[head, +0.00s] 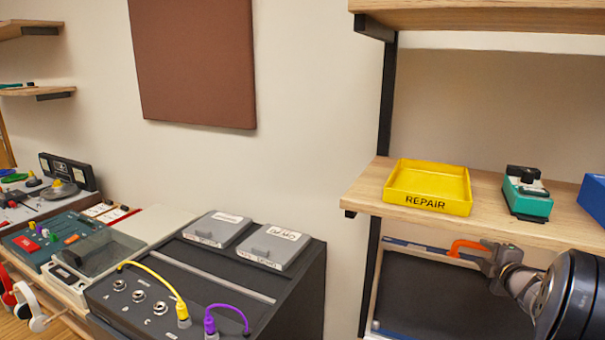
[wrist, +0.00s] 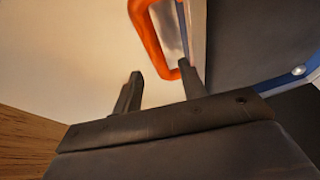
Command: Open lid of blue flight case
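The flight case is partly in view at the lower right of the head view, below the wooden shelf. It shows as a dark panel (head: 450,295) with blue and silver edging, and its lower part is cut off. An orange handle (head: 466,245) sits at its top edge. My gripper (head: 488,257) is at the right end of this handle. In the wrist view my gripper (wrist: 162,76) has its two fingers apart, with the lower end of the orange handle (wrist: 150,40) near the gap between the tips. I cannot tell whether they touch.
The shelf (head: 361,197) above the case holds a yellow REPAIR tray (head: 428,188), a green pedal (head: 527,195) and a blue bin (head: 594,197). A dark console (head: 290,300) with yellow and purple cables stands to the left. Bare wall (head: 330,150) lies between.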

